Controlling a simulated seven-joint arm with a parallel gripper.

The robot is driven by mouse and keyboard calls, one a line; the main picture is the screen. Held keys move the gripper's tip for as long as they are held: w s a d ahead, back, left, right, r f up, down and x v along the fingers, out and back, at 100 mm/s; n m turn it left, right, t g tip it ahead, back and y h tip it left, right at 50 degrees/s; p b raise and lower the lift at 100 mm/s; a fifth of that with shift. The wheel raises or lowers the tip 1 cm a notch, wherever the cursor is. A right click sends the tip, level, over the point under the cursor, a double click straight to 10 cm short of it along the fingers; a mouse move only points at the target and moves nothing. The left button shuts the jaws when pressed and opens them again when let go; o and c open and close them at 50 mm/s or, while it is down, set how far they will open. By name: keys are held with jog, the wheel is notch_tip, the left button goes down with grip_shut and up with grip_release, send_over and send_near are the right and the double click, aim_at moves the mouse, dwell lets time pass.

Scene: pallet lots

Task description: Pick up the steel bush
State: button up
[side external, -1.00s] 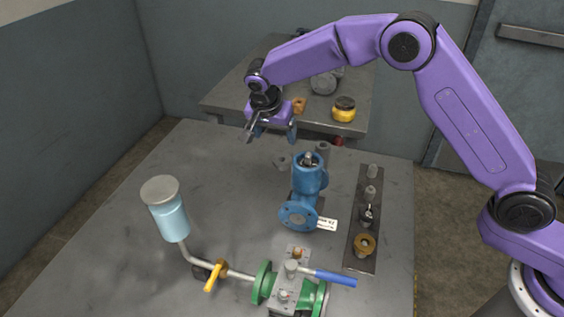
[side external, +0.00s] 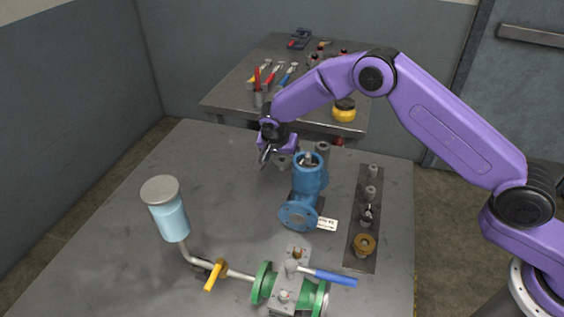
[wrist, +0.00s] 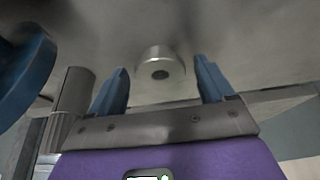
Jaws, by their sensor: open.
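The steel bush (wrist: 162,66) is a short grey cylinder with a dark hole in its end. In the wrist view it stands on the table just beyond and between the two blue fingers of my gripper (wrist: 161,80), with clear space on both sides of it. In the side view, the bush (side external: 282,163) shows as a small grey piece left of the blue valve, partly hidden by my gripper. There my gripper (side external: 266,160) is low over the table at the bush's left, open and with nothing held.
The blue valve body (side external: 308,180) stands close at the right, with a taller grey cylinder (side external: 323,150) behind it. A dark strip (side external: 352,262) with several fittings lies further right. The table's left middle (side external: 235,210) is bare.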

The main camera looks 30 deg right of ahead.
jog(key=shift+f, duration=0.1)
jog(key=c, duration=1.2)
